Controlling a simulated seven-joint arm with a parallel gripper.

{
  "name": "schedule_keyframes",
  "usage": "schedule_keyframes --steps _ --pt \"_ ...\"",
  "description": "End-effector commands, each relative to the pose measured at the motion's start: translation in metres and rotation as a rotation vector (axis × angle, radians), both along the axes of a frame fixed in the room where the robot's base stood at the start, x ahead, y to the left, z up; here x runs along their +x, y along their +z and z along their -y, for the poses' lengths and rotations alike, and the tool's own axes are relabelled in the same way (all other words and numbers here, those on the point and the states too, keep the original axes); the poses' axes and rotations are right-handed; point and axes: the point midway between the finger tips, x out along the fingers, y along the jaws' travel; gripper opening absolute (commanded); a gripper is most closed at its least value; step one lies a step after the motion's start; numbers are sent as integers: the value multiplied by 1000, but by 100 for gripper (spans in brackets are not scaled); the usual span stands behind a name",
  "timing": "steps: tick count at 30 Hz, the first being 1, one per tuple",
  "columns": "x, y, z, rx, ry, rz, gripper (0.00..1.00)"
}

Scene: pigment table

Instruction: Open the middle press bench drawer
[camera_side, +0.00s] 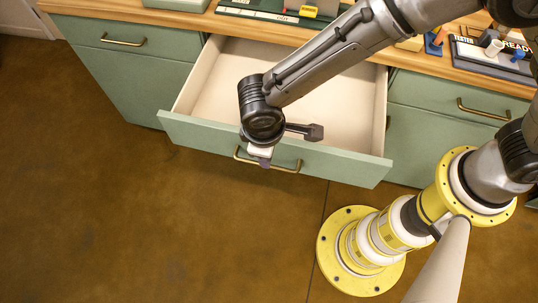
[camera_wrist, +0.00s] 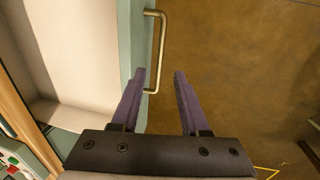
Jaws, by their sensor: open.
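The middle press bench drawer (camera_side: 360,166) is pulled well out from the green bench in the side view, and its pale inside looks empty. Its brass handle (camera_side: 291,168) is on the green front panel. In the wrist view the handle (camera_wrist: 161,45) runs along the drawer front (camera_wrist: 136,30). My gripper (camera_side: 264,161) is at the drawer front, by the left part of the handle. In the wrist view its two purple fingers (camera_wrist: 162,74) are apart with nothing held. The handle's near end lies around the left fingertip; whether they touch I cannot tell.
Shut drawers with brass handles stand at left (camera_side: 123,40) and right (camera_side: 484,109). The wooden bench top (camera_side: 225,24) carries a green tray (camera_side: 262,15) and a tester rack (camera_side: 490,58). My yellow base stands on the brown floor, which is open in front of the drawer.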

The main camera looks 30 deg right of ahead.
Motion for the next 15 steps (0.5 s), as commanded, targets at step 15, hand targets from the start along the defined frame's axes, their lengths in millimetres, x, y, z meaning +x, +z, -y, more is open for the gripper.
schedule_keyframes --steps 15 --pt "-6 45 -6 1 -1 -1 45"
